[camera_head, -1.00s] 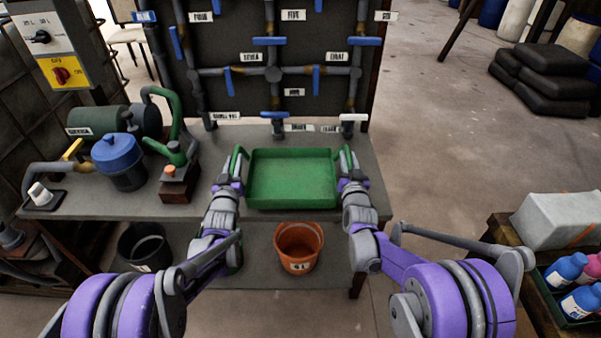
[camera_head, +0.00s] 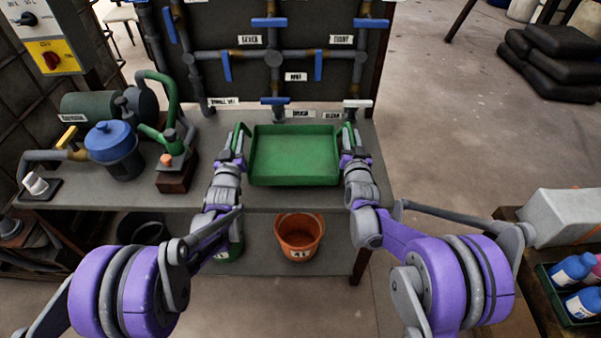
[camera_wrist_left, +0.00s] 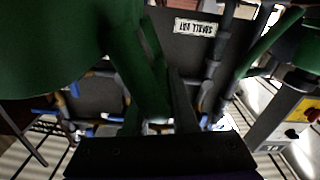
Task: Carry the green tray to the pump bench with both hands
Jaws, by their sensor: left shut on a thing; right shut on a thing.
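The green tray (camera_head: 295,155) is empty and looks level at the right part of the pump bench (camera_head: 225,195). I cannot tell if it rests on the bench top or hangs just above it. My left gripper (camera_head: 238,145) is shut on the tray's left handle. My right gripper (camera_head: 349,143) is shut on the tray's right handle. In the left wrist view the green handle (camera_wrist_left: 145,70) runs down between the dark fingers, and the tray's dark green side (camera_wrist_left: 50,45) fills the upper left.
A pipe panel with blue valve handles (camera_head: 270,22) stands behind the bench. A blue-lidded pot (camera_head: 115,150) and a green pump (camera_head: 172,140) stand left of the tray. An orange bucket (camera_head: 298,237) sits on the lower shelf. A crate of bottles (camera_head: 570,290) is at the right.

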